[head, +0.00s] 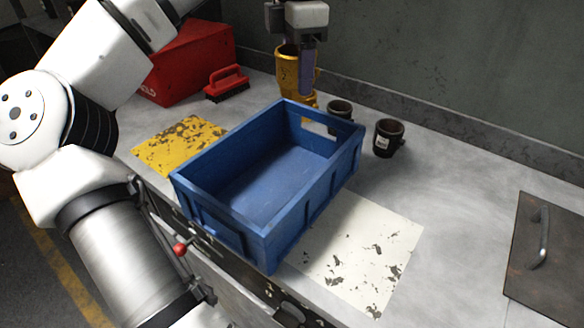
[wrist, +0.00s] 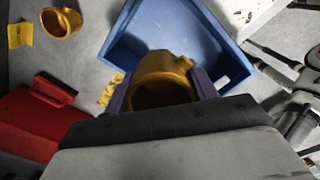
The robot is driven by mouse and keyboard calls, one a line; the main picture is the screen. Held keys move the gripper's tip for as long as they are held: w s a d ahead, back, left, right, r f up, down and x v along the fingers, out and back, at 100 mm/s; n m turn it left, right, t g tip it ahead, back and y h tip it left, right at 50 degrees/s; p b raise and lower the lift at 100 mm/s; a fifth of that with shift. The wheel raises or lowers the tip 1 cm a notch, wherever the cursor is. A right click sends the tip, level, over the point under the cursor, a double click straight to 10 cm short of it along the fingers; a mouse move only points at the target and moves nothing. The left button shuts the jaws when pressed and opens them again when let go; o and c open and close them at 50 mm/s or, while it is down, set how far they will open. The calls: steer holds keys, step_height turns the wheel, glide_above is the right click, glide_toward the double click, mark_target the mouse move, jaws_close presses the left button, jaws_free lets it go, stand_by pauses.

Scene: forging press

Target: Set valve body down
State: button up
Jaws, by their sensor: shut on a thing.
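My gripper (head: 306,85) points down behind the far left corner of the blue crate in the head view. It is shut on a yellow valve body (head: 288,62). In the wrist view the valve body (wrist: 165,68) sits between the two purple fingers, its round open end towards the camera. The gripper hides part of it, and the crate rim hides the lowest yellow part in the head view. I cannot tell whether it touches the counter. The blue crate (head: 215,225) looks empty inside.
A red box (head: 190,62) and a red brush (head: 226,82) stand left of the gripper. Two dark cup-shaped parts (head: 388,138) stand behind the crate. Another yellow-brown part (wrist: 62,20) lies apart in the wrist view. Yellow (head: 165,150) and white (head: 385,245) patches flank the crate; the right counter has free room.

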step_height(320, 180, down, 18)
stand_by(0.5)
steer(key=shift+f, duration=0.1)
steer(key=o, duration=1.3)
steer(key=shift+c, duration=0.2)
step_height(320, 180, up, 12)
